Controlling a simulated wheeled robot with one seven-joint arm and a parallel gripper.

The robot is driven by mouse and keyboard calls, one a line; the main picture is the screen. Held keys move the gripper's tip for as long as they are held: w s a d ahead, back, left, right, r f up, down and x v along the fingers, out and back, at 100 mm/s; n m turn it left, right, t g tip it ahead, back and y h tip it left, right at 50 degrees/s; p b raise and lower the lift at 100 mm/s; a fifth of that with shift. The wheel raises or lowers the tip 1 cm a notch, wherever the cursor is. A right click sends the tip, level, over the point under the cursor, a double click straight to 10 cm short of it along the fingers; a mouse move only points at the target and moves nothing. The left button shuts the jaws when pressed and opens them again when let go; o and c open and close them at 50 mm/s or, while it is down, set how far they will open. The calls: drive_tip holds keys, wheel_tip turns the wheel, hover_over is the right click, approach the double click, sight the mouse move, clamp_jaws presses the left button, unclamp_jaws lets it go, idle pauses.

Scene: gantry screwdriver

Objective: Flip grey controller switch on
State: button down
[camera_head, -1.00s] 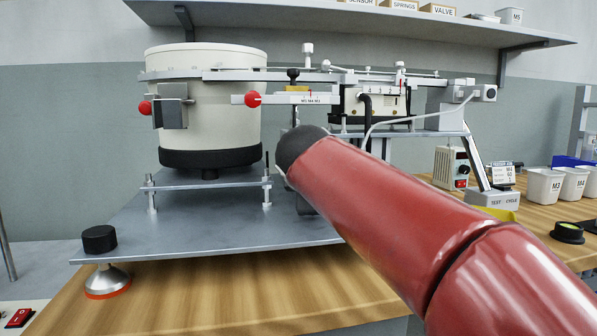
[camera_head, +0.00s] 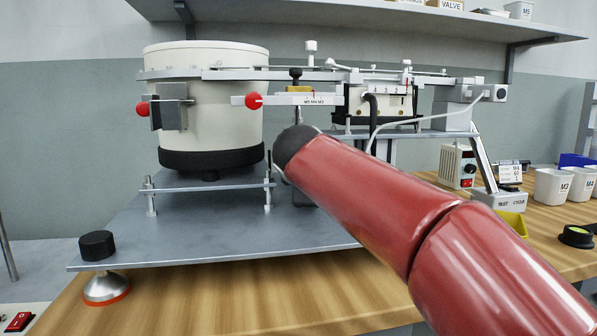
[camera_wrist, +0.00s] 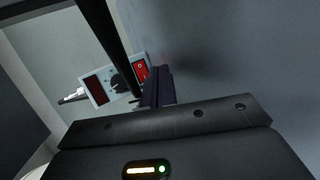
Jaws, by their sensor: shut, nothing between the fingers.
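The grey controller (camera_head: 457,167) stands upright on the bench at right of centre in the head view, with a dial and a small red switch (camera_head: 467,183) low on its front. In the wrist view the controller panel (camera_wrist: 108,87) lies tilted, with a dark display, a black knob and the red rocker switch (camera_wrist: 141,71). My gripper (camera_wrist: 157,84) is shut and empty, its fingertips appearing close beside the red switch. I cannot tell whether they touch it, nor which way the rocker is set. The gripper does not show in the head view.
The white bowl feeder (camera_head: 208,100) and metal plate (camera_head: 190,235) stand left of the controller. A slanted support (camera_head: 484,165) and the test cycle box (camera_head: 500,200) are just right of it. White bins (camera_head: 552,185) stand farther right. Another red switch (camera_head: 18,321) is at lower left.

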drive_tip(key=w+p, duration=0.1)
drive_tip(key=w+a+p, duration=0.1)
drive_tip(key=w, duration=0.1)
drive_tip(key=shift+w+a+r, duration=0.15)
drive_tip(key=shift+a, duration=0.05)
drive_tip(key=shift+w+a+p, duration=0.3)
drive_tip(key=shift+w, duration=0.4)
idle(1.4)
drive_tip(key=shift+w+a+p, duration=0.15)
drive_tip(key=shift+w+p, duration=0.25)
drive_tip(key=shift+p, duration=0.05)
drive_tip(key=shift+w+a, duration=0.15)
drive_tip(key=shift+w, duration=0.1)
idle(0.4)
idle(0.3)
drive_tip(key=shift+s+d, duration=0.35)
drive_tip(key=shift+s, duration=0.35)
drive_tip(key=shift+s+f, duration=0.1)
drive_tip(key=shift+f, duration=0.1)
